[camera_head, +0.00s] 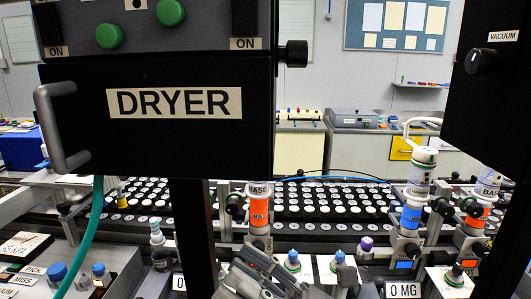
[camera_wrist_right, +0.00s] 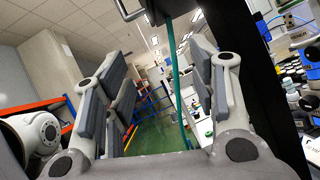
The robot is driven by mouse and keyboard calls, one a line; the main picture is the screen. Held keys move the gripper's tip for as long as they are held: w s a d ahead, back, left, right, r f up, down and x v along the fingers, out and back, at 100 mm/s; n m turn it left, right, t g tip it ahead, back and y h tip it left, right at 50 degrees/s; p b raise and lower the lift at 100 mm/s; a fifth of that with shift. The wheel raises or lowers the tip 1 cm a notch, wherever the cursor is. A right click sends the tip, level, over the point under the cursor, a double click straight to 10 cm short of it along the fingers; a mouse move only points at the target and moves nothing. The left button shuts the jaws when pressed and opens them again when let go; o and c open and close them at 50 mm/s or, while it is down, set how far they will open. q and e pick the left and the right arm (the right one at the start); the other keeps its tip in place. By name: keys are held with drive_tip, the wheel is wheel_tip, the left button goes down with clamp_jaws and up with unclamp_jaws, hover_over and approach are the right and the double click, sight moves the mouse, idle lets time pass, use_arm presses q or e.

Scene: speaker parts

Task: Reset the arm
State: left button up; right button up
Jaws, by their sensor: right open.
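My right gripper (camera_head: 258,272) shows at the bottom centre of the head view, low in front of the bench and partly cut off by the lower edge. In the right wrist view its two fingers (camera_wrist_right: 158,65) stand wide apart. Nothing is held between them; the gap shows a green floor and a teal hose (camera_wrist_right: 174,90). My left gripper is in neither view.
A black box labelled DRYER (camera_head: 180,150) hangs large at the upper left, with a dark post below it close to my right gripper. Base bottles (camera_head: 258,208) stand on the bench. Behind them is a tray (camera_head: 335,226) of round parts. A teal hose (camera_head: 85,240) hangs left.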

drive_tip(key=w+d+f+m+t+h, duration=0.4)
drive_tip(key=w+d+m+t+h, duration=0.25)
drive_tip(key=m, duration=0.75)
drive_tip(key=w+d+f+m+t+h, duration=0.4)
drive_tip(key=d+m+t+h, duration=0.25)
drive_tip(key=m+h, duration=0.5)
drive_tip(key=s+d+f+m+g+h, duration=0.1)
drive_tip(key=d+f+m+g+h, duration=0.25)
drive_tip(key=d+f+m, duration=0.45)
drive_tip(key=s+d+f+m+g+h, duration=0.1)
drive_tip(key=s+f+m+g, duration=0.35)
drive_tip(key=f, duration=0.35)
drive_tip(key=s+d+f+m+g+h, duration=0.1)
drive_tip(key=s+f+m+g, duration=0.3)
drive_tip(key=f, duration=0.5)
drive_tip(key=s+f+m+g+y, duration=0.1)
drive_tip(key=s+f+m+g, duration=0.35)
drive_tip(key=s, duration=0.95)
wheel_tip(320, 180, down, 30)
drive_tip(key=s+n+g, duration=0.2)
drive_tip(key=s+d+f, duration=0.3)
drive_tip(key=s+f, duration=1.1)
drive_tip(key=s, duration=0.2)
drive_tip(key=shift+f+g, duration=0.4)
drive_tip(key=shift+g, duration=0.05)
